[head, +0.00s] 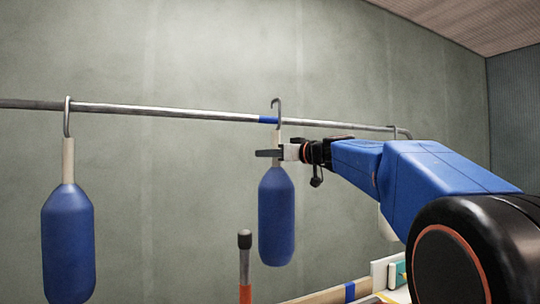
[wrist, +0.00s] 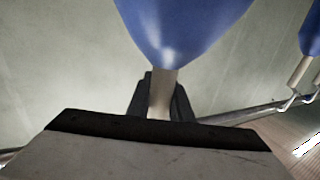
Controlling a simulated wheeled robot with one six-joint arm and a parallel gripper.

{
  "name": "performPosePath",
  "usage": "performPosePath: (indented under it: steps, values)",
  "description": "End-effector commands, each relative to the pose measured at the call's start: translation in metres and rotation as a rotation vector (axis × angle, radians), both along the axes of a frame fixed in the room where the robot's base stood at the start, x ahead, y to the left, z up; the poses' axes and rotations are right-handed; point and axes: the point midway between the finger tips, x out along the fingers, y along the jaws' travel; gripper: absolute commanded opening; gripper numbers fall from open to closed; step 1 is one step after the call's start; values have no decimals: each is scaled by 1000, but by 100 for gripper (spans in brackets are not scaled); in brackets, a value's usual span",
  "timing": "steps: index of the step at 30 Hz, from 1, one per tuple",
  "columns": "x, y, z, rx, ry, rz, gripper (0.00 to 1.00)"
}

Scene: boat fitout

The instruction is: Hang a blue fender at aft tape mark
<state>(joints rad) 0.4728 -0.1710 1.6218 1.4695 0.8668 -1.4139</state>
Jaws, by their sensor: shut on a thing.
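A metal rail (head: 180,110) runs across the wall with a blue tape mark (head: 268,119) near its middle. My gripper (head: 278,153) is shut on the pale neck of a blue fender (head: 276,218), which hangs upright below the jaws. Its grey hook (head: 277,103) stands just right of the tape, with its top and tip above the rail; I cannot tell whether it is over or in front of it. In the wrist view the fender (wrist: 180,25) appears inverted, its neck (wrist: 162,95) between the jaws. Another blue fender (head: 68,245) hangs from the rail at left.
A pale fender (head: 387,224) shows partly behind my arm at right, below a hook on the rail. A black-topped orange and grey post (head: 245,262) stands low, left of the held fender. A ledge (head: 325,296) with blue tape and a teal item (head: 397,274) are at lower right.

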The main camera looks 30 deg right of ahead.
Motion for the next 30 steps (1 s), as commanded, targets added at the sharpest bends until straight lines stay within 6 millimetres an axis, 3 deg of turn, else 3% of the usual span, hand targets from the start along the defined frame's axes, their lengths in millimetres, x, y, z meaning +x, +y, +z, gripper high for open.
performPosePath:
  steps: [26,30]
  values:
    - [54,0,1,0,-1,1,0]
    - [54,0,-7,0,0,0,0]
